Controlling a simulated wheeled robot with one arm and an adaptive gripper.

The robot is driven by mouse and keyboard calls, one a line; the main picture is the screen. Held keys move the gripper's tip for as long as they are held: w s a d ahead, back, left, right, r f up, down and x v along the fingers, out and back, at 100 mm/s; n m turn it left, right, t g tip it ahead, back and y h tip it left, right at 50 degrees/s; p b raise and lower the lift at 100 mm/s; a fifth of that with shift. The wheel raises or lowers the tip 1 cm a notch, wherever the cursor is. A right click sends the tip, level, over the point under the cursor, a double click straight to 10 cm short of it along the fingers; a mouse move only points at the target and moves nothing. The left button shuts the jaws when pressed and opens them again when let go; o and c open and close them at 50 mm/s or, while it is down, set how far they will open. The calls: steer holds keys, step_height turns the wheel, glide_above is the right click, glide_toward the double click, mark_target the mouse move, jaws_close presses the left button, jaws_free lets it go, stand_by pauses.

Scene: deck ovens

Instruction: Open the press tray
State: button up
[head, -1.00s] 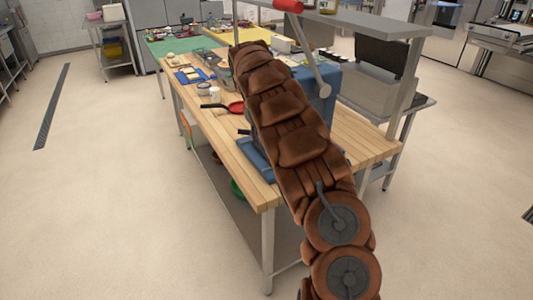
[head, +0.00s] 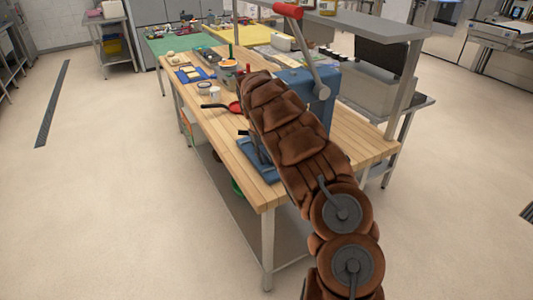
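The blue press (head: 318,92) stands on the wooden table, partly hidden behind my brown arm. Its long grey lever (head: 304,50) stands up at a slant and ends in a red grip (head: 288,11). The blue base (head: 256,168) of the press shows left of my arm. A small dark handle-like part (head: 243,132) sticks out to the left above the base; I cannot tell whether it belongs to the press tray. The tray itself is not clearly visible. My arm reaches over the press front, and its end hides my gripper.
A grey raised shelf (head: 370,25) stands behind the press to the right. The floor left of the table is clear.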

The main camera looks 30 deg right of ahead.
jaws_close()
stand_by(0.7)
